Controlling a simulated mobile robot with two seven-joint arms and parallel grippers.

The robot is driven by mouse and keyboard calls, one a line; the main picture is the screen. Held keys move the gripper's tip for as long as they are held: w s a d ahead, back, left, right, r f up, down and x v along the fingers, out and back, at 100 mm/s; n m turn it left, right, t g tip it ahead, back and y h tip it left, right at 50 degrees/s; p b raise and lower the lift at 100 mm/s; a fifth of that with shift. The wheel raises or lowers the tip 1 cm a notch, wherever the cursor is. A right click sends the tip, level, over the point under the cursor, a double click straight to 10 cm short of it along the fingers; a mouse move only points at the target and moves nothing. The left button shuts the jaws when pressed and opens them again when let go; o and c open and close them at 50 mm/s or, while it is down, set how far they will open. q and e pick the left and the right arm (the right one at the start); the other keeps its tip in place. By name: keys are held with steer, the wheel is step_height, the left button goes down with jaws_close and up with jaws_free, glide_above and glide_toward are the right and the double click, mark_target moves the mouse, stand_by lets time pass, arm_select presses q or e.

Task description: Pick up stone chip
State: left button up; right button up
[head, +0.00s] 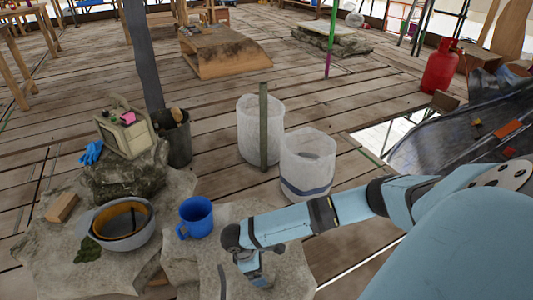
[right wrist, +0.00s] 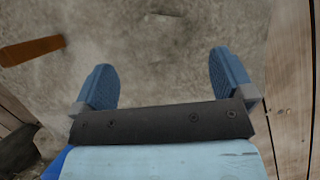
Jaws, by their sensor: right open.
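My right gripper (right wrist: 163,70) is open over a rough grey stone slab (right wrist: 165,45), with nothing between its two blue fingers. In the head view the right gripper (head: 248,275) is low over the front stone slab (head: 285,262), partly hidden by its own wrist. A small grey mark (right wrist: 164,14) shows on the slab at the top of the right wrist view, ahead of the fingers. It blends with the stone, and I cannot tell whether it is the stone chip. No chip stands out clearly in the head view. My left gripper is not in view.
A blue mug (head: 196,217) and a grey bowl (head: 122,222) stand left of the gripper. A brown strip (right wrist: 30,50) lies left in the wrist view. White bins (head: 308,165) stand behind. Wooden planks (right wrist: 290,90) border the slab.

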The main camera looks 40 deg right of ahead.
mark_target(267, 273)
steer(key=shift+b+x, duration=0.55)
steer(key=shift+x, duration=0.9)
steer(key=b+x, duration=0.2)
steer(key=x, duration=0.1)
steer(key=shift+d+f+b, duration=0.1)
steer(key=shift+f+b, duration=0.25)
steer(key=shift+d+f, duration=0.1)
steer(key=shift+f, duration=0.15)
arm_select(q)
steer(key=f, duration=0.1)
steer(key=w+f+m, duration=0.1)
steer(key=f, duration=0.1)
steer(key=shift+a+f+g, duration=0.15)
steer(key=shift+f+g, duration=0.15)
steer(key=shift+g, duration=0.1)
arm_select(e)
steer(key=c, duration=1.1)
